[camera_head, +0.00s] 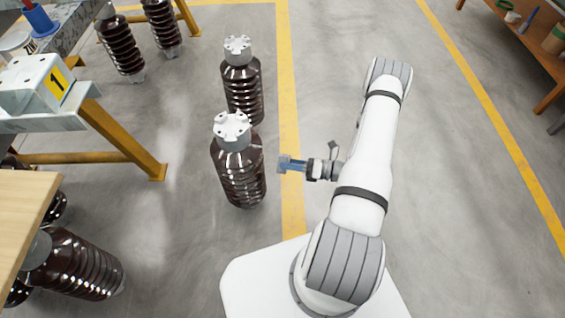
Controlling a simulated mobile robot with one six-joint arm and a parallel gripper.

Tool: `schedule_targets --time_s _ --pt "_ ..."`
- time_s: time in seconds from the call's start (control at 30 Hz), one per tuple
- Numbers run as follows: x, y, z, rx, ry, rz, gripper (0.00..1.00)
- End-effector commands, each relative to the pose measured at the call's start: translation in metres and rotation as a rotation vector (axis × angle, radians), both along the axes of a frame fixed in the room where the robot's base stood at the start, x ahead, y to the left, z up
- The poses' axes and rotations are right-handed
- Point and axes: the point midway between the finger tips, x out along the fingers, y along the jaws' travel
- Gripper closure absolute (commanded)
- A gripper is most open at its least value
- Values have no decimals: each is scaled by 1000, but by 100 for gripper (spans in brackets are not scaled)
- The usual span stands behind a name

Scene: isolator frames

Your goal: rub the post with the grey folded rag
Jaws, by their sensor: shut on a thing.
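Two brown ribbed posts with grey metal caps stand upright on the floor left of my arm. The nearer post (240,170) is closest to my gripper, and the farther post (243,88) stands just behind it. I cannot tell which one the task means. My gripper (293,164) points left at the nearer post's side, with a small gap showing between them. It is shut on a small blue-grey piece, which looks like the grey folded rag (284,163). The fingers and rag are too small to show folds clearly.
More brown posts (122,48) stand at the upper left, and others (80,264) lie at the lower left. A yellow-legged bench (125,138) and a wooden tabletop (22,215) are on the left. A wooden table (535,55) is at the upper right. Floor right of my arm is clear.

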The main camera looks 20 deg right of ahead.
Motion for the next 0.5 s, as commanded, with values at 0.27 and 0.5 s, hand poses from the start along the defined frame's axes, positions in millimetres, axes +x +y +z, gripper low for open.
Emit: schedule_targets --time_s 0.27,0.5 --pt "0 -1 0 0 0 0 42" --pt "-8 -15 0 0 0 -3 42"
